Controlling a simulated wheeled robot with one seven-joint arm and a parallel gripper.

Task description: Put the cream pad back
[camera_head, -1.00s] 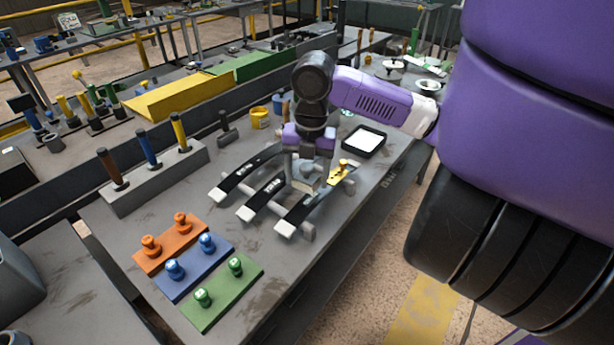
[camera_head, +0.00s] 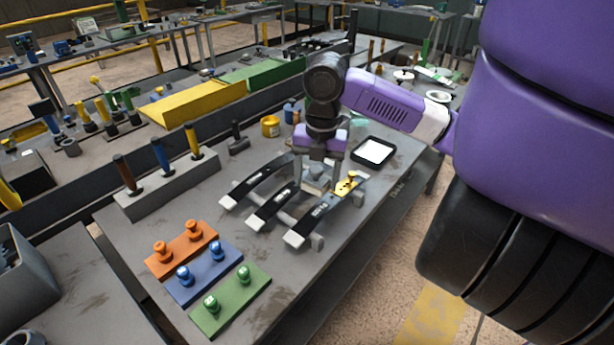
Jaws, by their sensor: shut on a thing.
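My gripper (camera_head: 317,183) points down over the far part of the middle black strip (camera_head: 277,206) on the rack. It is shut on a small pale block (camera_head: 316,174), partly hidden by the fingers; its exact colour and whether it touches the strip are hard to tell. The left strip (camera_head: 256,181) and right strip (camera_head: 318,217) lie beside the middle one. White pads show at their near ends: left (camera_head: 227,202), middle (camera_head: 254,223), right (camera_head: 293,239). A yellow fitting (camera_head: 347,184) sits at the far end of the right strip. The middle strip's far end is hidden behind my gripper.
A black tray with a white inside (camera_head: 373,151) lies right of my gripper. Orange (camera_head: 182,247), blue (camera_head: 204,271) and green (camera_head: 230,301) knobbed plates lie in front. A grey block with upright handles (camera_head: 175,187) stands left. A yellow pot (camera_head: 270,126) stands behind.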

